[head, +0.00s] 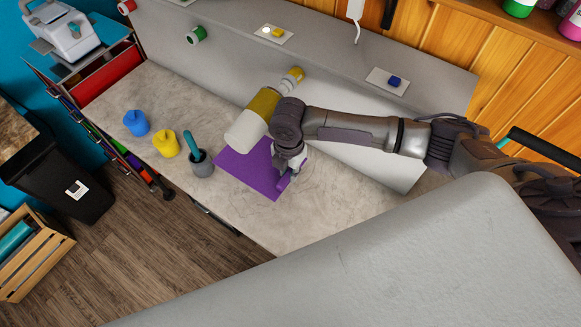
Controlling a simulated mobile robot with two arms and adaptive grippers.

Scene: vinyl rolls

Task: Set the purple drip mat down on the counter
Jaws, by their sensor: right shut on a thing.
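The purple drip mat (241,174) is a flat purple sheet at the middle of the grey counter (340,218). It looks level and lies on or just above the counter; I cannot tell whether it touches. My right gripper (287,180) is shut on the mat's right edge, with its fingers pointing down. My left gripper is not in view.
Yellow (166,145) and blue (136,123) pots stand further left. A raised grey ledge (330,50) runs behind. The counter right of the mat is clear. A black bin (62,180) stands at the left.

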